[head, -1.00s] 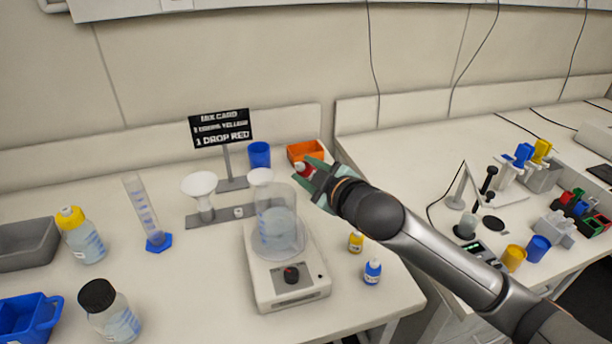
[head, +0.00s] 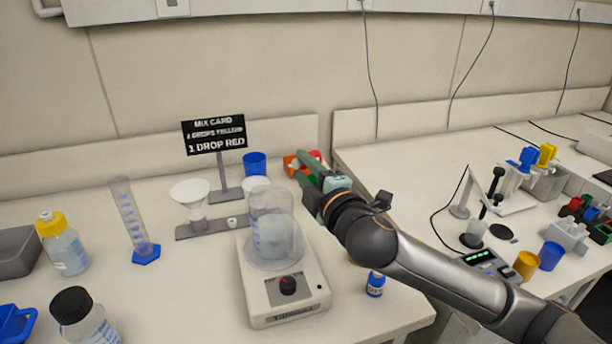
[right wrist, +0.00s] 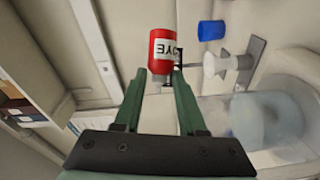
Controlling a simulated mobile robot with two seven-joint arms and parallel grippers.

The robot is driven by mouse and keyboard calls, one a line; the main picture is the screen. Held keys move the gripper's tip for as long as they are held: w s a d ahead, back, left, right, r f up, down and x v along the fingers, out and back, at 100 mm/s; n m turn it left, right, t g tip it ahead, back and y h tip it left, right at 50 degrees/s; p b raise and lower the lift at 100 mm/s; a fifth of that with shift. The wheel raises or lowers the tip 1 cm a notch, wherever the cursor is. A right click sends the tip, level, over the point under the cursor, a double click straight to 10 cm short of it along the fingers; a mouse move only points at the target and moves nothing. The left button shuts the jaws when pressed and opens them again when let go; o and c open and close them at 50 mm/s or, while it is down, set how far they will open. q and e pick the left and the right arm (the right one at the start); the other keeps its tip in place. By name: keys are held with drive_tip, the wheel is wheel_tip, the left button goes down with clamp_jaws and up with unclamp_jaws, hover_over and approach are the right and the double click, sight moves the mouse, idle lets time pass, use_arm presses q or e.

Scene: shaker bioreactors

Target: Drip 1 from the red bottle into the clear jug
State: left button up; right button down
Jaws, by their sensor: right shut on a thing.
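My right gripper (head: 308,177) is shut on the small red bottle (head: 314,157). In the right wrist view the green fingertips (right wrist: 155,75) clasp the red bottle (right wrist: 161,50), whose white label reads upside down; its tip is not clear. The clear jug (head: 268,230) stands on a white stirrer (head: 285,290) and holds pale liquid. The gripper and bottle are above the jug's level in the picture, to its right, apart from it. The jug also shows at the right of the right wrist view (right wrist: 270,120). My left gripper is not in view.
The mix card (head: 214,134) reads "1 DROP RED". Funnels on a stand (head: 190,195), a blue cup (head: 254,164) and an orange bin (head: 291,166) stand behind the jug. A small blue bottle (head: 375,285) is right of the stirrer. A measuring cylinder (head: 130,215) stands left.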

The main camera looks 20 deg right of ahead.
drive_tip(key=shift+s+a+r+n+t, duration=0.15)
drive_tip(key=shift+s+a+n, duration=0.3)
drive_tip(key=shift+a, duration=0.25)
drive_tip(key=shift+s+a+r+n+t, duration=0.15)
drive_tip(key=shift+s+a+n, duration=0.25)
drive_tip(key=shift+a, duration=0.3)
drive_tip(key=shift+s+a+r+n+t+y+b, duration=0.15)
drive_tip(key=shift+a+n+t+b, duration=0.1)
drive_tip(key=shift+n, duration=0.3)
drive_tip(key=shift+s+a+f+n+t+y+b, duration=0.15)
drive_tip(key=shift+a+n, duration=0.15)
drive_tip(key=shift+n, duration=0.25)
drive_tip(key=shift+s+a+r+n+t+y+b, duration=0.15)
drive_tip(key=shift+a+n+t, duration=0.1)
drive_tip(key=shift+n, duration=0.3)
drive_tip(key=shift+r+n+t+y+b, duration=0.15)
drive_tip(key=shift+n+t+y+b, duration=0.3)
drive_tip(key=shift+n, duration=1.45)
drive_tip(key=shift+p, duration=0.3)
